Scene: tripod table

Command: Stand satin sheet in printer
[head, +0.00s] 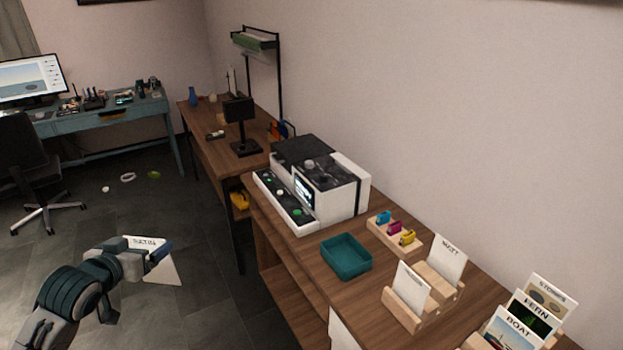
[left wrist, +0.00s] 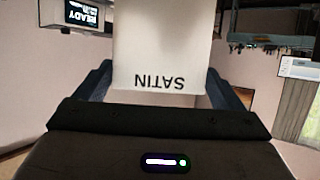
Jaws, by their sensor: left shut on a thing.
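My left gripper (head: 150,252) is shut on the white satin sheet (head: 165,270), held in the air over the floor, left of the wooden bench. In the left wrist view the sheet (left wrist: 162,45) stands between the two fingers, its printed word SATIN upside down in the picture. The printer (head: 345,190), white with a dark top, sits on the bench, well to the right of the gripper. My right gripper is not in view.
A teal tray (head: 346,258) sits in front of the printer. Coloured cartridges in a wooden rack (head: 397,234), a matt sheet in a holder (head: 447,262), and picture cards (head: 530,322) stand to the right. A black stand (head: 240,125) is on the far table.

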